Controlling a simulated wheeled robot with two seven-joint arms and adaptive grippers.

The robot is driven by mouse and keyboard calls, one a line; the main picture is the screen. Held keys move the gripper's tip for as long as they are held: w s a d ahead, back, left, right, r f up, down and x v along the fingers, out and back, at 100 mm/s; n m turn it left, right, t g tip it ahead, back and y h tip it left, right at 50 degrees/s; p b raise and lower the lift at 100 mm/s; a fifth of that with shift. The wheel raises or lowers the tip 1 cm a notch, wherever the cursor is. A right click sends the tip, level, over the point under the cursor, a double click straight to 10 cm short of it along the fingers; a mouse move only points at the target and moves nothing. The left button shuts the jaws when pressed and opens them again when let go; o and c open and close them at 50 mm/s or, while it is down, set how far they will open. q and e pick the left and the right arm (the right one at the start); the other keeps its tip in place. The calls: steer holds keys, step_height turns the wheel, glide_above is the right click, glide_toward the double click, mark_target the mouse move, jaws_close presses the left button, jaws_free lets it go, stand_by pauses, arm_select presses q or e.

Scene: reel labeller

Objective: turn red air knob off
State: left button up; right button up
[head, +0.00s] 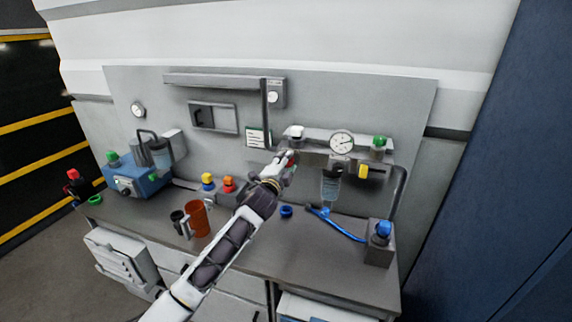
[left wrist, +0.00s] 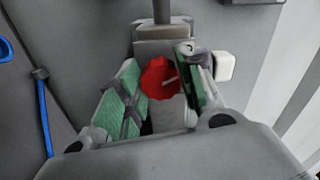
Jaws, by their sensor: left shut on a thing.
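The red air knob (left wrist: 158,78) shows in the left wrist view, a scalloped red disc with a light pointer mark on its face. It sits between the green-padded fingers of my left gripper (left wrist: 160,92), which is shut on it. The gripper hides most of the knob there. My right gripper is not in view.
A pressure gauge (head: 341,143), a green knob (head: 379,142) and a yellow knob (head: 363,171) are right of the gripper. A blue hose (head: 338,228) lies on the bench near a grey box with a blue knob (head: 383,230). An orange mug (head: 198,218) stands left of my arm.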

arm_select(q)
steer(key=n, duration=0.4)
steer(key=shift+f, duration=0.15)
steer(key=shift+n, duration=0.3)
steer(key=o, duration=1)
steer(key=v, duration=1.2)
stand_by(0.6)
